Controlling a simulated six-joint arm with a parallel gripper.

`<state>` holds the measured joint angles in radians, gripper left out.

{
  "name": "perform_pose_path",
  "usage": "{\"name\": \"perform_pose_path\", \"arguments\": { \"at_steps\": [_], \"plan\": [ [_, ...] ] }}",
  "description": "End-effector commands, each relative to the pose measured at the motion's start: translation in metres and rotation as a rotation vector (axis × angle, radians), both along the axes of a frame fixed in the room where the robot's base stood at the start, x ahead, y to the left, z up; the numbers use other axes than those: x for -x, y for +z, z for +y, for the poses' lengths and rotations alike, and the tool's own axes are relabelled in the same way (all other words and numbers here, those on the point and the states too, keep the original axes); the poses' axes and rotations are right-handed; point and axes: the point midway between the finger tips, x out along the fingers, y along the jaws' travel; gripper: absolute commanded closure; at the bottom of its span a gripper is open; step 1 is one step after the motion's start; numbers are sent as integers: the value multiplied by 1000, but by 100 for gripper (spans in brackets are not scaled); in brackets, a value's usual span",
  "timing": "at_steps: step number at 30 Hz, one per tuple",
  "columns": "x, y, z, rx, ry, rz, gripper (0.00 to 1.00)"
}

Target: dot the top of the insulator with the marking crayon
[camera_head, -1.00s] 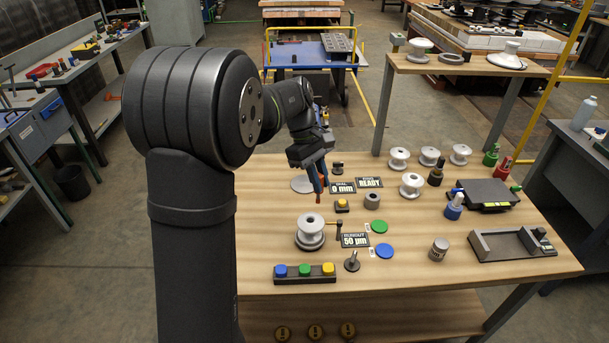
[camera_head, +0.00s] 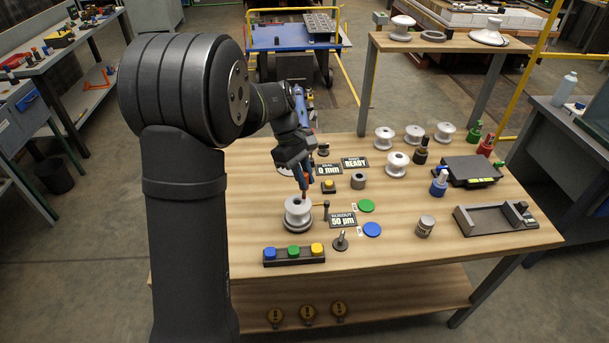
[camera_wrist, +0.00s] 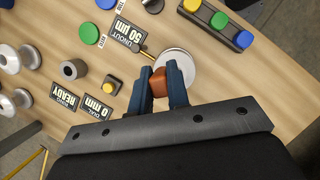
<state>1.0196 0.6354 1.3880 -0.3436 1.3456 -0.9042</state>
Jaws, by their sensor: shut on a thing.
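The white insulator (camera_head: 298,208) stands upright on a dark round base near the front left of the table. It also shows in the wrist view (camera_wrist: 178,62), partly hidden behind my fingers. My gripper (camera_head: 304,181) is just above the insulator's top, pointing down. Its blue fingers are shut on the reddish-brown marking crayon (camera_wrist: 158,83). In the head view the crayon's tip (camera_head: 304,194) is at or just over the insulator's top. I cannot tell whether it touches.
A runout gauge sign reading 50 µm (camera_head: 343,219) and a small dark post (camera_head: 326,210) stand right of the insulator. A button box (camera_head: 294,255) lies in front. Several white insulators, such as one (camera_head: 397,163), stand farther back.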

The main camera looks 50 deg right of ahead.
Motion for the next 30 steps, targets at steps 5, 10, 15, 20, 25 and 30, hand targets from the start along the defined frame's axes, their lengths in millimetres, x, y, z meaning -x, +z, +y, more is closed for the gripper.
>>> {"name": "perform_pose_path", "arguments": {
  "at_steps": [5,10,15,20,25,30],
  "plan": [
    [0,0,0,0,0,0,100],
    [0,0,0,0,0,0,100],
    [0,-1,0,0,0,0,100],
    [0,-3,0,0,0,0,100],
    [0,-5,0,-1,0,1,100],
    [0,-7,0,-1,0,1,100]
  ]
}}
